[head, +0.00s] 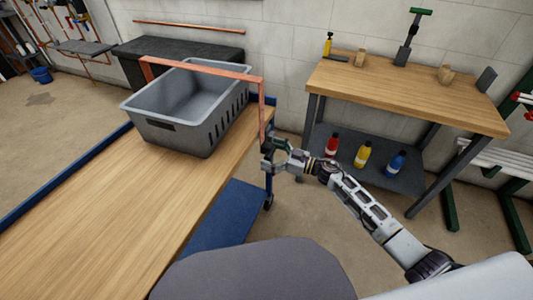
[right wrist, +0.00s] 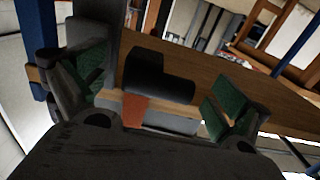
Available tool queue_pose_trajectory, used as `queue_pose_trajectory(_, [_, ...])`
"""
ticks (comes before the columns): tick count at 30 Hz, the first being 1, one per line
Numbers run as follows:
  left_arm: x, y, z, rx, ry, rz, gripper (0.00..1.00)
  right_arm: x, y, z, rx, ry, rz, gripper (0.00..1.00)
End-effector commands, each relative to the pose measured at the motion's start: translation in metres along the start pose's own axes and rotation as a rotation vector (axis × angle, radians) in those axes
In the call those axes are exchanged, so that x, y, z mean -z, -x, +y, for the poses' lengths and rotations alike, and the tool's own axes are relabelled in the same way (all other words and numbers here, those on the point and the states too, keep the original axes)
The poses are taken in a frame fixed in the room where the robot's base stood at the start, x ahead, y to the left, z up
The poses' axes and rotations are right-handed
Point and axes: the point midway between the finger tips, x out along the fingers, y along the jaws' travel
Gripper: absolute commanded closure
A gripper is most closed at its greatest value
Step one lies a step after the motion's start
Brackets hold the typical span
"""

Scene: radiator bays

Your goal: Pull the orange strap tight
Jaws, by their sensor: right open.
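An orange strap (head: 205,69) runs over the grey crate (head: 178,137), which stands at the far end of the wooden cart top. Its right end hangs down past the cart's edge to my right gripper (head: 272,152). In the right wrist view a short piece of the strap (right wrist: 135,109) shows by a dark rounded part (right wrist: 158,76) at the wooden edge. My right gripper is open, with its green-padded fingers on either side of these parts. I cannot tell whether it touches them. My left gripper is not in view.
The cart top (head: 100,200) is bare in front of the crate, with a blue rim (head: 60,178) on the left. A workbench (head: 405,95) with tools stands to the right; red, yellow and blue bottles (head: 363,155) are on its shelf. A dark chest (head: 185,52) stands behind.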

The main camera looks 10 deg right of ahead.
Motion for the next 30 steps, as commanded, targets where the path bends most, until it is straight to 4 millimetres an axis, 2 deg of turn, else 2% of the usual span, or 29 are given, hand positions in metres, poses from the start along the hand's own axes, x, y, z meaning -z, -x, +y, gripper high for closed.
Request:
queue_pose_trajectory(9, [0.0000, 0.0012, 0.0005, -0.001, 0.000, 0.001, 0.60, 0.0002, -0.0003, -0.0001, 0.000, 0.001, 0.000, 0.01])
queue_pose_trajectory(25, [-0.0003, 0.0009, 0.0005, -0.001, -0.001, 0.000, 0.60, -0.0002, -0.0001, -0.0001, 0.000, 0.000, -0.001, 0.67])
queue_pose_trajectory(30, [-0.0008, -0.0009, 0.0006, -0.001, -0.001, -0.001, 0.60, -0.0063, -0.0002, -0.0001, 0.000, 0.000, -0.002, 0.67])
